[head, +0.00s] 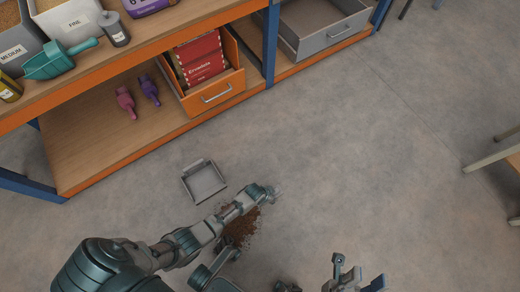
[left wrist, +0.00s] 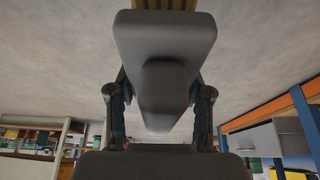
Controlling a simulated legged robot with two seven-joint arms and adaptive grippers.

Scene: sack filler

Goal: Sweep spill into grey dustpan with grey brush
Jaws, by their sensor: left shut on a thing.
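The grey dustpan (head: 205,182) lies on the floor in the head view, its handle side towards the shelf. The brown spill (head: 241,228) is a loose patch on the floor to the lower right of the dustpan, apart from it and partly hidden by my left arm. In the left wrist view my left gripper (left wrist: 158,105) is shut on the grey brush (left wrist: 165,45), with yellowish bristles at the top edge. In the head view I cannot clearly make out this grip. My right gripper (head: 356,275) is open and empty above the floor at the bottom, right of the spill.
A wooden shelf (head: 100,150) with orange edges and blue posts runs along the upper left. It holds an orange drawer (head: 216,92), a grey drawer (head: 325,32), pink and purple scoops, and a teal scoop (head: 60,60). The floor at right is clear up to table legs.

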